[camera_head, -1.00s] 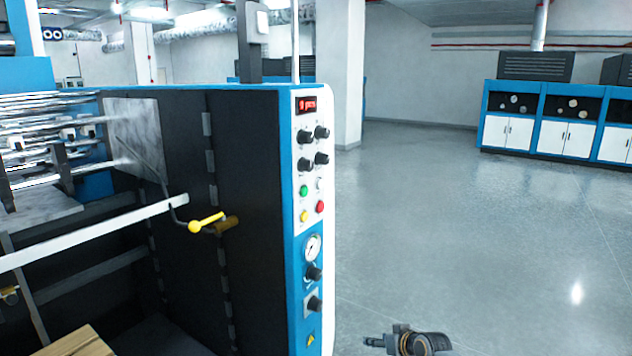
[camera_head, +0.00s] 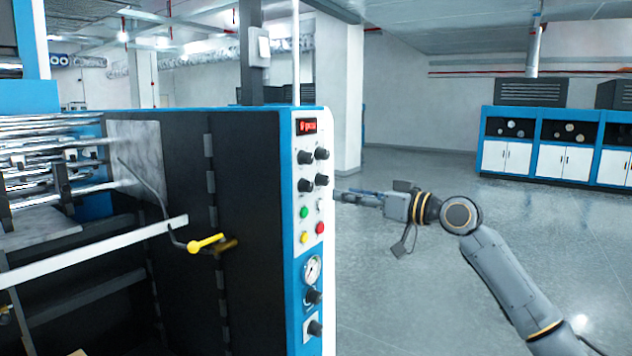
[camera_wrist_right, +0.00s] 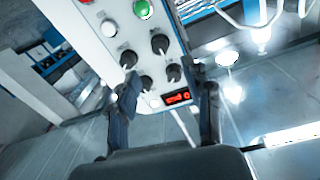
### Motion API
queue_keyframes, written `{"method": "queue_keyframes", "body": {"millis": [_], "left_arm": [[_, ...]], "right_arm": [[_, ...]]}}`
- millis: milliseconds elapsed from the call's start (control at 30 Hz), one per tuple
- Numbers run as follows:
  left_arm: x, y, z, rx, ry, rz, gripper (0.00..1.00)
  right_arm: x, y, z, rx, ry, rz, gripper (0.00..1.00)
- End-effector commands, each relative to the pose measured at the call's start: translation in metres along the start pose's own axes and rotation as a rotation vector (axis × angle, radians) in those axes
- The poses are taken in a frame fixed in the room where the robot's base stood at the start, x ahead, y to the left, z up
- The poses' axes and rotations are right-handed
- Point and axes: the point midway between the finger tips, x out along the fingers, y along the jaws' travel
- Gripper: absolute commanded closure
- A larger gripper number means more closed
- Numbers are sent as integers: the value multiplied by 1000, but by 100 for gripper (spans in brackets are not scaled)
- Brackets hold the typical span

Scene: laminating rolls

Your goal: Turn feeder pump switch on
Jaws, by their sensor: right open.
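The control panel (camera_head: 308,225) is a white and blue strip on the machine's end. It has several black knobs (camera_head: 321,154), green (camera_head: 304,212), red (camera_head: 320,228) and yellow (camera_head: 303,238) buttons, a gauge (camera_head: 312,268) and two lower black knobs (camera_head: 314,297), (camera_head: 315,328). Labels are too small to read, so I cannot tell which is the feeder pump switch. My right gripper (camera_head: 343,194) is just right of the panel, at button height. In the right wrist view the open gripper (camera_wrist_right: 167,95) faces the panel's knobs (camera_wrist_right: 160,44), which appear upside down. My left gripper is out of view.
A red-lit display (camera_head: 307,127) tops the panel. A yellow-handled lever (camera_head: 205,243) juts from the dark machine side. A pillar (camera_head: 340,90) stands behind, and blue-and-white cabinets (camera_head: 560,145) line the far right wall. The floor to the right is clear.

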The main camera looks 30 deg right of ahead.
Motion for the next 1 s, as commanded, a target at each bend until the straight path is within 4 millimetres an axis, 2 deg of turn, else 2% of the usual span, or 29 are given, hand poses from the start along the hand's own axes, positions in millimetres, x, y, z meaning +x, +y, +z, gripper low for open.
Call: {"method": "queue_keyframes", "body": {"millis": [33, 200, 400, 500, 633, 900, 967, 1000], "left_arm": [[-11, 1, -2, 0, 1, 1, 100], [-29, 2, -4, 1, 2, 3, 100], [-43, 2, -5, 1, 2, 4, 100], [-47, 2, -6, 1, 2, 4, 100], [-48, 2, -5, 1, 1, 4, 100], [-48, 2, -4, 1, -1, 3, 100], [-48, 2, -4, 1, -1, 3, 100], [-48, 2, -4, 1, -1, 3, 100]], "right_arm": [[9, -2, -7, 3, 3, -2, 50], [43, -2, -7, 3, 4, -3, 50], [77, -1, -4, 2, 2, -1, 50], [87, 0, -3, 2, 3, 0, 50], [94, 0, -1, -1, 1, 0, 50], [96, 0, 0, -1, 0, 1, 50], [95, 0, 0, -1, 0, 1, 60], [95, 0, 0, -1, 0, 1, 68]]}}
